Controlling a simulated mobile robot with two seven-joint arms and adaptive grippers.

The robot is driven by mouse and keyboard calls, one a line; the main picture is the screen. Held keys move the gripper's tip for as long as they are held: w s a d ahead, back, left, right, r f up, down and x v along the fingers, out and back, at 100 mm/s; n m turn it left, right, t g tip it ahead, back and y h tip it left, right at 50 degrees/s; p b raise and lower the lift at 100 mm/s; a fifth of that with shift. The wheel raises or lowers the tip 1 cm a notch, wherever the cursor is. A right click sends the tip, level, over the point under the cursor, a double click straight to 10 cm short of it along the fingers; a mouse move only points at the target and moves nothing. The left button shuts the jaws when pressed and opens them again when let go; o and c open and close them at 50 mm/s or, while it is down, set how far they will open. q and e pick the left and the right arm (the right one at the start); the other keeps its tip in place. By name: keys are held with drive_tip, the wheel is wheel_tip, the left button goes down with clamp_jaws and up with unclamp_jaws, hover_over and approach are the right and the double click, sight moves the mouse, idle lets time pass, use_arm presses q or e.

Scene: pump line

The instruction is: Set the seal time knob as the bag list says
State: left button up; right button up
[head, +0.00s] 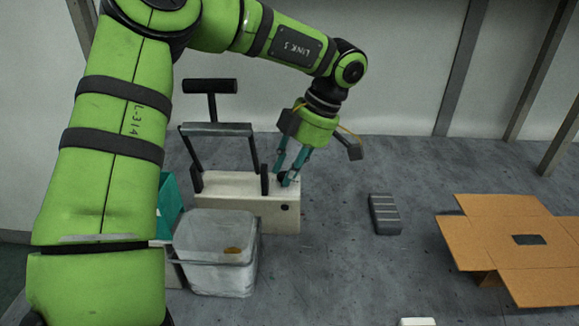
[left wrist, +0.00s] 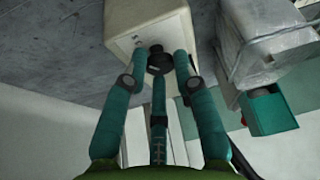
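The cream sealer (head: 270,212) with its raised black lever frame stands on the grey table, left of centre in the head view. A black knob (left wrist: 158,62) is on the sealer's cream body (left wrist: 150,22) in the left wrist view; its setting marks are not readable. My left gripper (head: 287,181) is at the knob, its teal fingers pointing down at the sealer. In the left wrist view the fingers (left wrist: 160,65) stand around the knob, with narrow gaps at the sides. My right gripper is out of view. I see no readable bag list.
A clear bin (head: 215,277) with a small brown item inside stands in front of the sealer. A teal box (head: 167,207) is partly hidden behind my left arm. A grey ribbed block (head: 384,214) and an open cardboard box (head: 475,225) are at the right. Bare table lies between.

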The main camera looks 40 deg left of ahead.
use_arm(q)
drive_tip(key=o, duration=0.3)
drive_tip(key=v, duration=1.2)
idle(0.3)
